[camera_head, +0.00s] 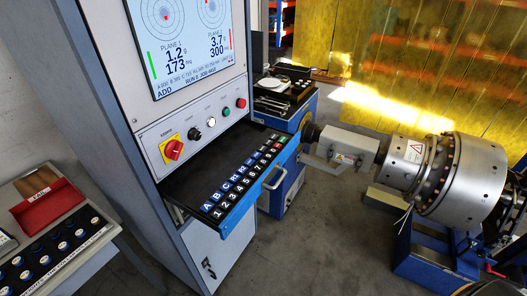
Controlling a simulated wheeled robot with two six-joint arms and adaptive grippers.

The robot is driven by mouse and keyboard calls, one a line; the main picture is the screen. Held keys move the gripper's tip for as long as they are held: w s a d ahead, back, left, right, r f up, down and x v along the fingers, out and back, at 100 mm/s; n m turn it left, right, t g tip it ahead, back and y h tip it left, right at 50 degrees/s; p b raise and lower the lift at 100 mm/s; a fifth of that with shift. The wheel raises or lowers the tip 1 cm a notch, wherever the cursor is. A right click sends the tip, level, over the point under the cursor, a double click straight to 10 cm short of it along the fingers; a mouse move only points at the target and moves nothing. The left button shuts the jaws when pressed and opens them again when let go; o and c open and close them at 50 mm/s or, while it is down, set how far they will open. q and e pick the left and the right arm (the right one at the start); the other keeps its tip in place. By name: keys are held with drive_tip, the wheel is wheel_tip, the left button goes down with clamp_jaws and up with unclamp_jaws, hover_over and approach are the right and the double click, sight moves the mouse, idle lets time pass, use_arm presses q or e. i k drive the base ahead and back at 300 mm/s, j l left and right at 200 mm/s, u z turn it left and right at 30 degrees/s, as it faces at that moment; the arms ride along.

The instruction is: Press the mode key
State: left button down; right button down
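A pulled-out keyboard drawer (176,190) juts from the grey cabinet. It holds rows of keys (239,186): blue lettered keys, dark keys with white numbers, and a few other keys at the far end, one green and one reddish. The small legends at the far end are too small to read, so I cannot tell which is the mode key. The screen (188,40) above shows two polar plots with "1.2 g 173" and "3.7 g 300". Neither of my grippers can be made out in this view.
The panel above the drawer has a red-and-yellow rotary switch (173,150) and several buttons. A large steel rotor (467,183) stands at right. A side table at lower left carries a red box (47,203) and dark round weights. A dark shape fills the bottom right corner.

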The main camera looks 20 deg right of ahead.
sight(262, 149)
drive_tip(key=i+j+z, duration=0.2)
drive_tip(key=z, duration=0.25)
drive_tip(key=i+j+z, duration=0.2)
drive_tip(key=z, duration=0.25)
drive_tip(key=j, duration=0.1)
